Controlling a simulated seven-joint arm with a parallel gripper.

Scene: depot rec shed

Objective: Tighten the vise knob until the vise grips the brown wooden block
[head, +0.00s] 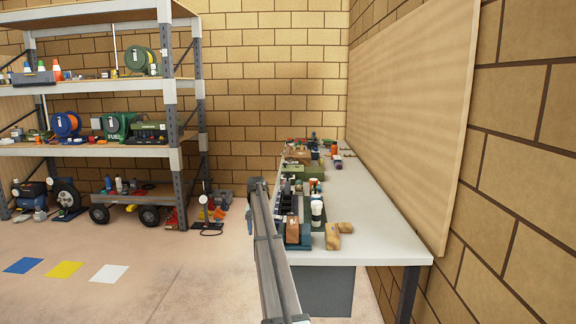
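A blue-teal vise-like tool (305,241) sits at the near left edge of the white-topped bench. A brown wooden block (292,232) stands in it or against it; I cannot tell whether the jaws touch the block. The vise knob cannot be made out; my grey arm passes in front of the bench's left edge. My gripper (257,188) is at the far end of that arm, left of the bench, small and dark. Its fingers cannot be made out.
A green case (303,172) and many small items crowd the bench's far left side. The bench's right side (370,215) is clear. A loaded shelf rack (95,150) stands left.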

